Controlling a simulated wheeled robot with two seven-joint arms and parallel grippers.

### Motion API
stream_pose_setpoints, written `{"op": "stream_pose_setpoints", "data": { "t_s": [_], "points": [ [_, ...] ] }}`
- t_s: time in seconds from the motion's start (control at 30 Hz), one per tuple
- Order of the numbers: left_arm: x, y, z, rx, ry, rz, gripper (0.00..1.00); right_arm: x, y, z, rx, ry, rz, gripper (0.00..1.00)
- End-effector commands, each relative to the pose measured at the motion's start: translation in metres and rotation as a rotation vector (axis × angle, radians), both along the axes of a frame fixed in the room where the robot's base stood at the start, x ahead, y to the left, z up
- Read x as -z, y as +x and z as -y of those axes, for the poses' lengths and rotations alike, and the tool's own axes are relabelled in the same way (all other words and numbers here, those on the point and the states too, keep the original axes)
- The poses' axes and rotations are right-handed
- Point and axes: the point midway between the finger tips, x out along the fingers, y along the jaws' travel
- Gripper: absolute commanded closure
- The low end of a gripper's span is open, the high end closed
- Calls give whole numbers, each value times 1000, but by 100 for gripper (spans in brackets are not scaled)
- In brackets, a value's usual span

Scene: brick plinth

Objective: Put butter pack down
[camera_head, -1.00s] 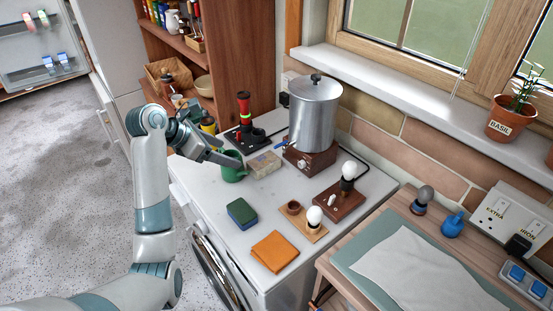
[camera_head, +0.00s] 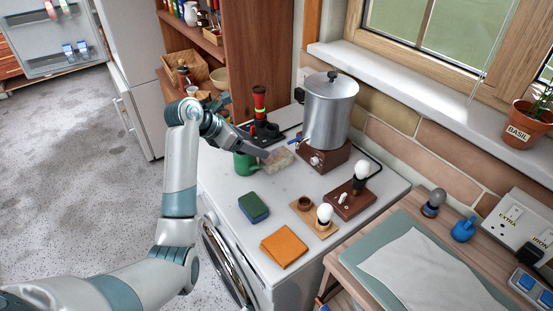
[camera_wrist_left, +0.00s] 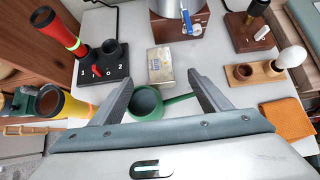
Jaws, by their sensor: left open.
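The butter pack is a pale, worn-looking block (camera_head: 279,161) lying flat on the white worktop, beside a green watering-can-like pot (camera_head: 246,164). In the left wrist view the pack (camera_wrist_left: 160,64) lies just beyond the fingertips, apart from them. My left gripper (camera_head: 264,152) is open and empty, above the worktop by the pack. In the left wrist view its two fingers (camera_wrist_left: 158,80) are spread wide, with the green pot (camera_wrist_left: 147,104) showing below and between them. In the head view a finger covers a little of the pack. My right gripper is out of view.
A metal urn (camera_head: 328,110) on a brown base stands behind the pack. A black stand with a red torch (camera_head: 260,105) is at the back left. A green sponge (camera_head: 253,207), orange cloth (camera_head: 284,247) and bulb holders (camera_head: 325,215) stand nearer. Bare worktop lies between.

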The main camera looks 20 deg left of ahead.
Motion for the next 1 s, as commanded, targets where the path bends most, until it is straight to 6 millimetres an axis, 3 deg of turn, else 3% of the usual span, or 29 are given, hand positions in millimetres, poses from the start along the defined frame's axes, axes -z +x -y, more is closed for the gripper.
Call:
{"op": "stream_pose_setpoints", "data": {
  "t_s": [0.33,1.0],
  "points": [
    [38,29,23,0,0,-2,30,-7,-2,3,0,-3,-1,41],
    [53,42,33,0,0,-2,30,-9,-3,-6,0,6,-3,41]
  ]
}}
